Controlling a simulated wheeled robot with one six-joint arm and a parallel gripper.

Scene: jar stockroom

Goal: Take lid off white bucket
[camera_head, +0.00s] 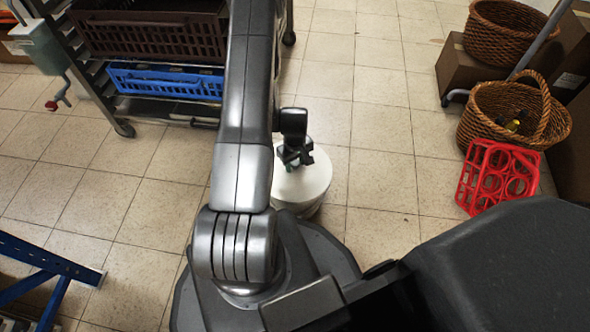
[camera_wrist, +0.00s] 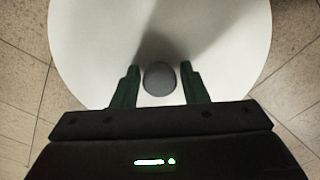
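The white bucket (camera_head: 302,197) stands upright on the tiled floor just beyond my base, with its white lid (camera_head: 312,178) on top. In the wrist view the lid (camera_wrist: 215,45) fills much of the upper picture, and a round grey knob (camera_wrist: 159,78) sits on it. My gripper (camera_head: 293,158) is over the lid. In the wrist view my gripper (camera_wrist: 158,72) is open, with one green finger on each side of the knob and a small gap to each. Whether the fingertips reach down to knob height I cannot tell.
A rack holds a blue crate (camera_head: 165,82) and a brown crate (camera_head: 150,35) at the upper left. At the right are wicker baskets (camera_head: 512,115), a red bottle carrier (camera_head: 497,178) and cardboard boxes (camera_head: 462,68). A blue metal frame (camera_head: 50,262) is at the lower left. The floor around the bucket is clear.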

